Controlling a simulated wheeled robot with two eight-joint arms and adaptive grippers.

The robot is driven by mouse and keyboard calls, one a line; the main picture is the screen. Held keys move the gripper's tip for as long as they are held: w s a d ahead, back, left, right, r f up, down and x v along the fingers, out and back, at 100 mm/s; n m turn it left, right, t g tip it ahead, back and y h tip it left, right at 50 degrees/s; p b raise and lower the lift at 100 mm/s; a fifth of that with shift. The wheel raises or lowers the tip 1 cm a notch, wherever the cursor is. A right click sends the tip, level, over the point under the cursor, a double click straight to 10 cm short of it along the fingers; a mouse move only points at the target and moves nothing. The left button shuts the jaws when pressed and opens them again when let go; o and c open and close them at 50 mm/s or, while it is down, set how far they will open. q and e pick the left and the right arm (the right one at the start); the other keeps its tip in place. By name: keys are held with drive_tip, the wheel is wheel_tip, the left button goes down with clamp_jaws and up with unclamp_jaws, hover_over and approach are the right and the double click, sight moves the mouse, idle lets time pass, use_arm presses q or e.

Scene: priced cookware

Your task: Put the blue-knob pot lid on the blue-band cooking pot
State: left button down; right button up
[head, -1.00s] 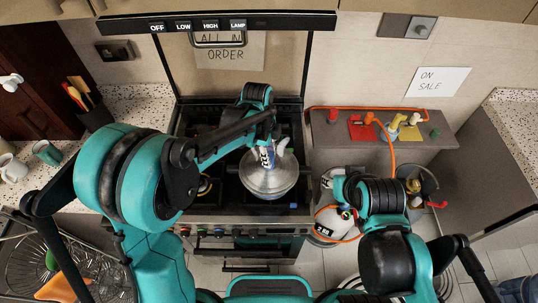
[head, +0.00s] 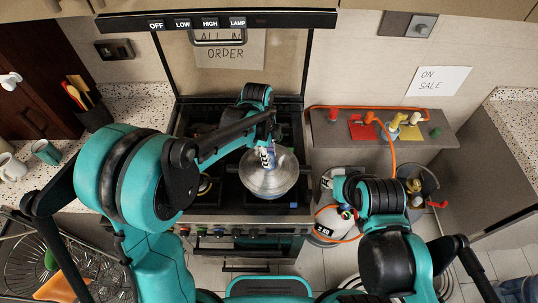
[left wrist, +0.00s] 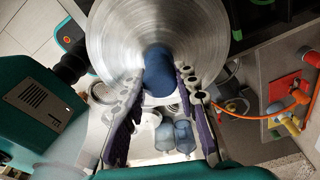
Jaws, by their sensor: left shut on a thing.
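The metal pot lid (head: 268,183) is a round silver disc above the front right part of the stove in the head view. In the left wrist view the lid (left wrist: 125,38) fills the top, with its blue knob (left wrist: 158,75) pointing at the camera. My left gripper (head: 268,158) is shut on the knob; its fingers (left wrist: 160,88) lie on both sides of it. I cannot tell whether the lid touches anything beneath. My right arm is at the lower right, its jaws hidden.
The black stove (head: 225,190) lies under my left arm. To its right is a grey shelf (head: 325,135) with red and yellow items and an orange hose. A gas cylinder (head: 328,222) and a dark bucket (head: 425,180) stand below. Mugs (head: 46,152) stand at the left.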

use_arm(q)
drive_tip(key=shift+c, duration=2.1)
unclamp_jaws()
wheel_tip(320, 180, up, 12)
drive_tip(key=a, duration=0.1)
drive_tip(key=shift+w+a, duration=0.2)
drive_tip(key=shift+f, duration=0.1)
